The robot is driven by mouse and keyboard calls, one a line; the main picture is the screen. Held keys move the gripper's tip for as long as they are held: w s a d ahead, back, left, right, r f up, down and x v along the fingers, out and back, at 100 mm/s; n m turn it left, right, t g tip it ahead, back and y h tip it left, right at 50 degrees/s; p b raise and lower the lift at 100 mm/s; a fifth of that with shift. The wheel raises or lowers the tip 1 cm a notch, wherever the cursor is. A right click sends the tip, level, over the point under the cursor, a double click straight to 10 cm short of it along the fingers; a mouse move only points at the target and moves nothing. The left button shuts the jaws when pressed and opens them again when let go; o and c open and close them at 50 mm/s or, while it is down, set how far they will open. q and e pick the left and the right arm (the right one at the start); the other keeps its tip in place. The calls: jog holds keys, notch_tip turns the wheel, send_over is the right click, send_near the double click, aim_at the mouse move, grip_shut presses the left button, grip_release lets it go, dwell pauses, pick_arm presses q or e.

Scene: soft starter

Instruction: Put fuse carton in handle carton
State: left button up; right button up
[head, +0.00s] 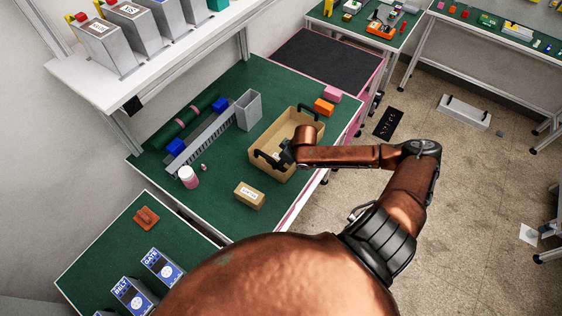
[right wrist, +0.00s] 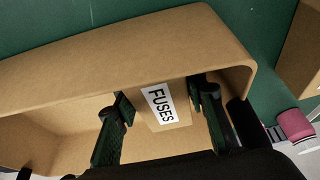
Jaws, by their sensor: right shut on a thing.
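The handle carton (head: 268,174) is an open tan box on the green bench in the head view, with black curved pieces at its ends. My right gripper (head: 287,153) reaches down into it. In the right wrist view the fuse carton (right wrist: 165,107), tan with a white "FUSES" label, sits between the two fingers of my right gripper (right wrist: 162,115). It is held within the walls of the handle carton (right wrist: 120,62). Whether it touches the floor of the handle carton cannot be told. In the head view my gripper and arm hide the fuse carton. My left gripper is not in view.
A grey bin (head: 248,108) stands behind. Orange (head: 323,105) and pink (head: 332,94) blocks lie at the right edge. Bare bench shows left of the handle carton.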

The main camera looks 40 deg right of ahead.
jog(key=o, duration=1)
jog(key=v, duration=1.2)
jog(key=shift+r+p, duration=0.1)
jog(key=shift+p, duration=0.25)
